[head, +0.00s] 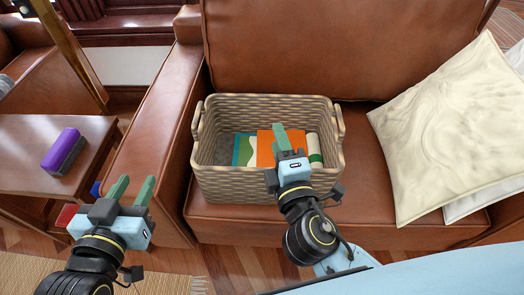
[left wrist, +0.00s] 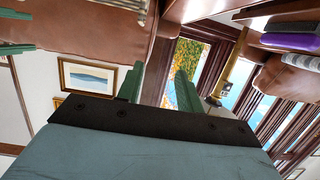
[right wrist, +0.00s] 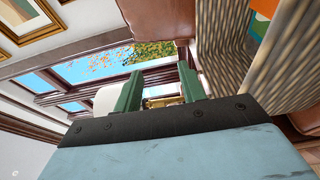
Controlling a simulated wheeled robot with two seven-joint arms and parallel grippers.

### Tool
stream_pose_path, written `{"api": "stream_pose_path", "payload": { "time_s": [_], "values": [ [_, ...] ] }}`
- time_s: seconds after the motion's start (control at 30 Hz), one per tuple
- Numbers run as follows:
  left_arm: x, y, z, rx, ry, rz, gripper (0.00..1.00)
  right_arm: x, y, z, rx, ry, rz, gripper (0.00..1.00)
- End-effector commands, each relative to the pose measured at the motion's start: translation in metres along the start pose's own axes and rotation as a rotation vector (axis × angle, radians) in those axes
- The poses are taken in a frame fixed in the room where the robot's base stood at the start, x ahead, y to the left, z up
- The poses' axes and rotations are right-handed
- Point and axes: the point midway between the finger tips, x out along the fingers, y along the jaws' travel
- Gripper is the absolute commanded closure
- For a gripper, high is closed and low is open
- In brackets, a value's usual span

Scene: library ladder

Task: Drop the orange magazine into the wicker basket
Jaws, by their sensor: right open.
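The orange magazine (head: 264,150) lies inside the wicker basket (head: 245,187), among other flat items. It also shows at the top right corner of the right wrist view (right wrist: 260,32). The basket stands on a brown leather seat. My right gripper (head: 287,140) is open over the basket's front side and partly covers the magazine in the head view. Its fingers (right wrist: 162,88) are apart with nothing between them in the right wrist view. My left gripper (head: 131,188) is open and empty, left of the basket near the sofa arm. Its fingers (left wrist: 158,84) are apart.
A green and white item (head: 244,150) and a pale rolled item (head: 314,150) lie in the basket too. A cream cushion (head: 445,125) leans on the seat at right. A wooden side table (head: 35,135) with a purple block (head: 62,149) stands at left.

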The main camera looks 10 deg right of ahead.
Motion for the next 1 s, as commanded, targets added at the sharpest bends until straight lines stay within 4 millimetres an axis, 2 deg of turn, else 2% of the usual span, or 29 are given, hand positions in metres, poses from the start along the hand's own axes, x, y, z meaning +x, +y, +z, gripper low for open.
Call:
{"api": "stream_pose_path", "payload": {
  "time_s": [0.03, 0.2, 0.4, 0.6, 1.0],
  "values": [
    [-0.001, -0.001, 0.003, 0.001, -0.025, -0.002, 0.64, -0.012, -0.001, 0.0, 0.0, 0.001, -0.005, 0.59],
    [-0.002, -0.003, 0.012, 0.001, -0.071, -0.006, 0.64, -0.046, -0.001, 0.0, -0.001, 0.0, -0.004, 0.59],
    [-0.002, -0.003, 0.013, 0.002, -0.078, -0.007, 0.64, -0.073, -0.001, 0.0, -0.001, 0.0, -0.001, 0.59],
    [-0.002, -0.003, 0.013, 0.001, -0.075, -0.007, 0.64, -0.082, 0.001, 0.0, -0.001, -0.001, 0.002, 0.59],
    [-0.002, -0.002, 0.012, 0.001, -0.074, -0.006, 0.64, -0.082, 0.001, 0.0, -0.001, -0.001, 0.003, 0.59]
  ]
}}
